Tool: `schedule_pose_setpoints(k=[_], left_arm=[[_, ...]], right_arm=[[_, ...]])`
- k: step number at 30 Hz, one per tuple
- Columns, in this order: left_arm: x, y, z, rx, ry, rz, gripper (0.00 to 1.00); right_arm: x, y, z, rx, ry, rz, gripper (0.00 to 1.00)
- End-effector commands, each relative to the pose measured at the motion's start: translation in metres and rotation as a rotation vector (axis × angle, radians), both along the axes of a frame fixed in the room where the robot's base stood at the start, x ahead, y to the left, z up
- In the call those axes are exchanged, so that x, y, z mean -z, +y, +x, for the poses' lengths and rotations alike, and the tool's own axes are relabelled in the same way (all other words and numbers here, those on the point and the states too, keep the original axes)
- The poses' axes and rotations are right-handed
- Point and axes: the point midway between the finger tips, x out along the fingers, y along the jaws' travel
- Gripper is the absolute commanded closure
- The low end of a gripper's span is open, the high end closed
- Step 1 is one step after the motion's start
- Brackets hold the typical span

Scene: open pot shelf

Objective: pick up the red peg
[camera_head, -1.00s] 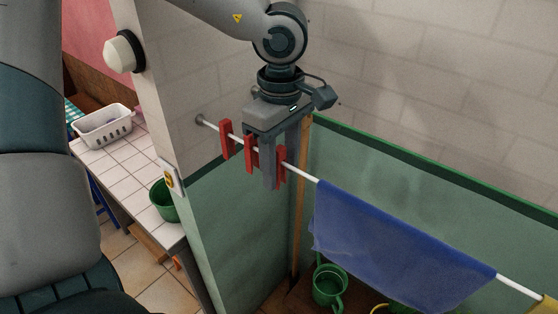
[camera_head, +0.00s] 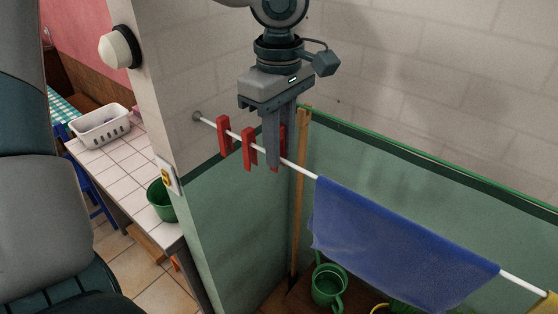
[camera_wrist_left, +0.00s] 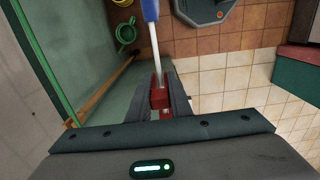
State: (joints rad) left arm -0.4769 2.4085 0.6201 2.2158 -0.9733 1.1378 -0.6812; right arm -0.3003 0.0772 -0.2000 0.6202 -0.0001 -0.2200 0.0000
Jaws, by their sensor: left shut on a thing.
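Three red pegs are at the white rod (camera_head: 302,170). The left one (camera_head: 224,137) and the middle one (camera_head: 249,149) sit on the rod. My left gripper (camera_head: 279,155) points down and is shut on the rightmost red peg (camera_head: 283,138), mostly hidden behind a finger. This peg sits a little higher than its place in line with the others; I cannot tell whether it is clear of the rod. In the left wrist view, red (camera_wrist_left: 160,97) shows between the two fingers, with the rod running away beyond it.
A blue cloth (camera_head: 395,245) hangs on the rod to the right. A tiled wall stands close behind the gripper, and a wooden post (camera_head: 300,215) rises beside it. A green watering can (camera_head: 329,287) is below. A white basket (camera_head: 101,127) and green pot (camera_head: 162,200) are left.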

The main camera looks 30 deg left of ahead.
Motion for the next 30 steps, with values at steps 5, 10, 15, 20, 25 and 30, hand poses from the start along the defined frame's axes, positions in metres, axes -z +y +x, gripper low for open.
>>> schedule_pose_setpoints(k=[5, 10, 15, 20, 25, 30], left_arm=[[-0.029, 0.000, 0.001, -0.001, -0.005, 0.001, 1.00], [-0.053, 0.000, 0.001, -0.001, -0.004, 0.001, 1.00], [-0.063, 0.000, 0.000, 0.001, 0.000, 0.000, 1.00], [-0.064, 0.000, 0.000, 0.001, 0.000, 0.000, 1.00], [-0.064, 0.000, 0.000, 0.001, 0.000, 0.000, 1.00], [-0.064, 0.000, 0.000, 0.001, 0.000, 0.000, 1.00]], right_arm=[[0.014, 0.000, 0.000, 0.000, 0.000, 0.000, 0.69], [0.020, 0.000, 0.000, 0.000, 0.000, 0.000, 0.69], [0.021, -0.001, 0.000, -0.001, 0.000, -0.001, 0.69], [0.021, -0.003, 0.000, -0.001, -0.001, -0.003, 0.69], [0.021, -0.004, 0.000, -0.002, 0.000, -0.004, 0.69], [0.021, -0.004, 0.000, -0.002, 0.000, -0.004, 0.69]])
